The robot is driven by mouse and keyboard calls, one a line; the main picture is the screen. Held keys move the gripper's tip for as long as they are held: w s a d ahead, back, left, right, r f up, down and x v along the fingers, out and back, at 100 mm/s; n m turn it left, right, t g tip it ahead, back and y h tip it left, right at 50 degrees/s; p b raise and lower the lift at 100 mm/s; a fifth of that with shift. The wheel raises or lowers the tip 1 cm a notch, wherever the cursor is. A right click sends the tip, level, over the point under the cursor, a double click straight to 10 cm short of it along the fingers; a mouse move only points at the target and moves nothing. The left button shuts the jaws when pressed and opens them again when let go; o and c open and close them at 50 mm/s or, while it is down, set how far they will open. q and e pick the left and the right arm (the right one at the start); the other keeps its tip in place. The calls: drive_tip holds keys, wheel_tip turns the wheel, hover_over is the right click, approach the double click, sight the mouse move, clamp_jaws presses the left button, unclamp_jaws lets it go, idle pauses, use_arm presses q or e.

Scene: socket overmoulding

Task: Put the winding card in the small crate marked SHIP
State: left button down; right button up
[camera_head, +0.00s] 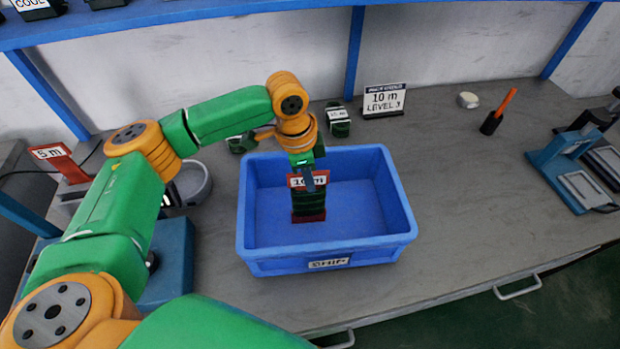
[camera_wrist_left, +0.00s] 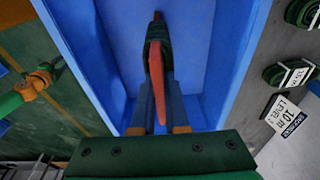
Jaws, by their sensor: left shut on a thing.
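The small blue crate (camera_head: 330,255) stands on the bench with a SHIP label (camera_head: 330,264) on its front wall. My left gripper (camera_head: 308,178) points down inside the crate's opening and is shut on the winding card. The winding card (camera_head: 308,205) is red with dark green winding and a white length label near its top. It hangs upright within the crate walls; I cannot tell whether its lower end touches the floor. In the left wrist view the red card (camera_wrist_left: 157,85) sits between the fingers, with blue crate walls on both sides.
Behind the crate are a green wound bundle (camera_head: 338,122) and a 10 m sign (camera_head: 384,100). A grey round dish (camera_head: 190,188) is at left, a red 5 m card (camera_head: 58,160) farther left. A blue fixture (camera_head: 575,175) stands far right.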

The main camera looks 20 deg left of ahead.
use_arm(q)
drive_tip(key=c, duration=0.9)
unclamp_jaws()
drive_tip(key=shift+f, duration=0.15)
drive_tip(key=r, duration=0.4)
drive_tip(key=a+r, duration=0.1)
drive_tip(key=r, duration=0.3)
drive_tip(key=s+r, duration=0.1)
drive_tip(key=r, duration=0.3)
drive_tip(key=shift+a+r, duration=0.15)
drive_tip(key=shift+a, duration=0.15)
